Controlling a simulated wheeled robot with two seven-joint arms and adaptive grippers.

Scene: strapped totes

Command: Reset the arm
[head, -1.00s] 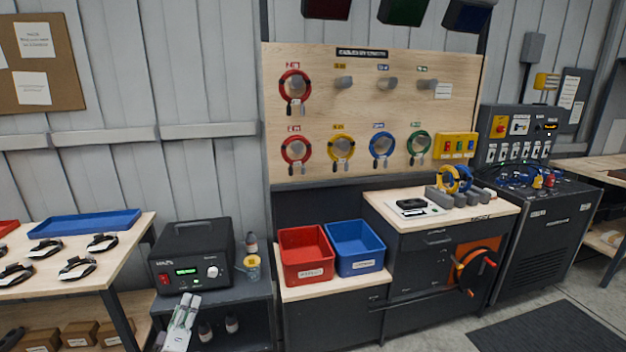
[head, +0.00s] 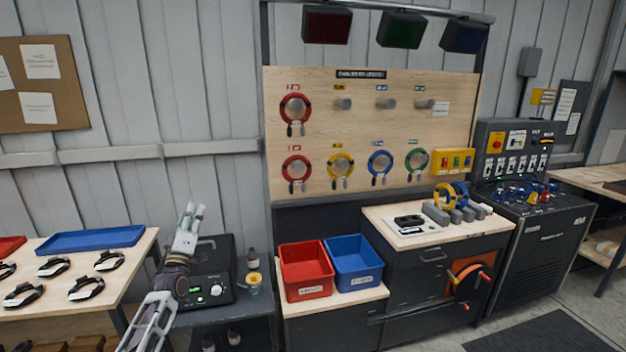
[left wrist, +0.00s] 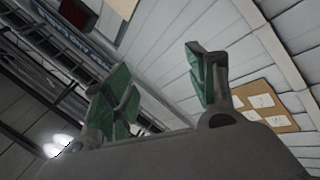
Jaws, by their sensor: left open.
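My left gripper (head: 190,215) is raised in front of the black power unit (head: 208,285) at the lower left of the head view, pointing up. In the left wrist view its two green-padded fingers (left wrist: 165,85) stand apart with nothing between them. That view looks up at the wall panels and ceiling. My right gripper is not in view.
A red tote (head: 305,290) and a blue tote (head: 365,280) stand on a low bench right of the power unit. A pegboard (head: 320,140) with coloured cable loops is behind. A table (head: 140,245) with several dark straps and a blue tray (head: 90,239) is at left.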

